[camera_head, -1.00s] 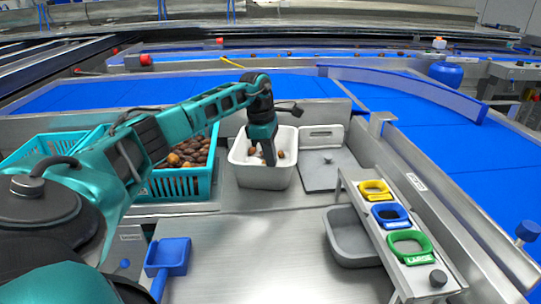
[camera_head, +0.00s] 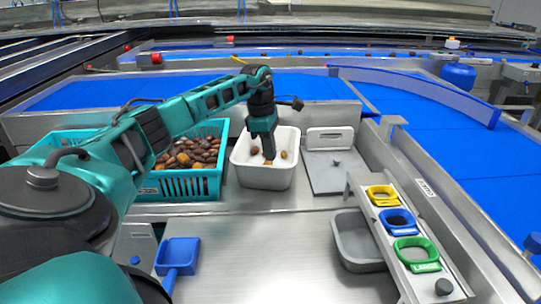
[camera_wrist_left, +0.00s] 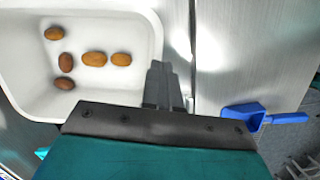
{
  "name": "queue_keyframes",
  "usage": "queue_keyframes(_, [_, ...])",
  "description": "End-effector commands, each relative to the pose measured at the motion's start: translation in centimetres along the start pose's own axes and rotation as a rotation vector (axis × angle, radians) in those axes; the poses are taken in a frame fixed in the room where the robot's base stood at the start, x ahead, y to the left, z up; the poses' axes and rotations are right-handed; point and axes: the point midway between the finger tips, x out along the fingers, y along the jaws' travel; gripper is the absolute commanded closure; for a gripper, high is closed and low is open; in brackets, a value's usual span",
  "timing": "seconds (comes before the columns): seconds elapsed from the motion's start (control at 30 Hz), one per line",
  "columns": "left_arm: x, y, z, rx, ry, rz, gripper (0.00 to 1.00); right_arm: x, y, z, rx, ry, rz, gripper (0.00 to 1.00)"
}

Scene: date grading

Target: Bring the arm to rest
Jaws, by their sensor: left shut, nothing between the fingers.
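My left arm comes in from the left in the head view. Its gripper (camera_head: 268,152) points down at the white tub (camera_head: 265,179), and its tip shows in front of the tub's inside. In the left wrist view the shut fingers (camera_wrist_left: 163,85) are empty and show at the tub's edge, beside the tub (camera_wrist_left: 140,45). Several brown dates (camera_wrist_left: 95,59) lie on the tub's floor. My right gripper is not in view.
A teal crate of dates (camera_head: 180,186) stands left of the tub. A blue scoop (camera_head: 178,252) lies on the steel table. A grey tray (camera_head: 352,245) and a rack with yellow, blue and green rings (camera_head: 413,250) stand at right. The table's middle is clear.

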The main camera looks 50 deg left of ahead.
Motion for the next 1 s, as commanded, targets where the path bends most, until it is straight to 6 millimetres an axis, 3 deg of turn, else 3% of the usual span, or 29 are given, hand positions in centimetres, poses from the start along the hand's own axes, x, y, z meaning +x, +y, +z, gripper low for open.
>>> queue_keyframes(0.03, [-1.6, 0.1, 0.0, -0.001, -0.002, 0.006, 1.0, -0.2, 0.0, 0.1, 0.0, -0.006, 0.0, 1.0])
queue_keyframes(0.2, [-5.5, 0.0, 0.0, 0.0, 0.0, 0.004, 1.0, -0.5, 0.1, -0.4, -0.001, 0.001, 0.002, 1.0])
queue_keyframes(0.4, [-9.0, 0.0, 0.0, 0.0, 0.001, 0.003, 1.0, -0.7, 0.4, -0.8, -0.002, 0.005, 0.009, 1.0])
queue_keyframes(0.6, [-10.4, -0.1, -0.1, -0.001, 0.003, 0.0, 1.0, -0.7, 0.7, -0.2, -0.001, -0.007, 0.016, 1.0])
queue_keyframes(1.0, [-10.5, -0.1, -0.1, 0.0, 0.004, -0.001, 1.0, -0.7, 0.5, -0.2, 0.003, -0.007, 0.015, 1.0])
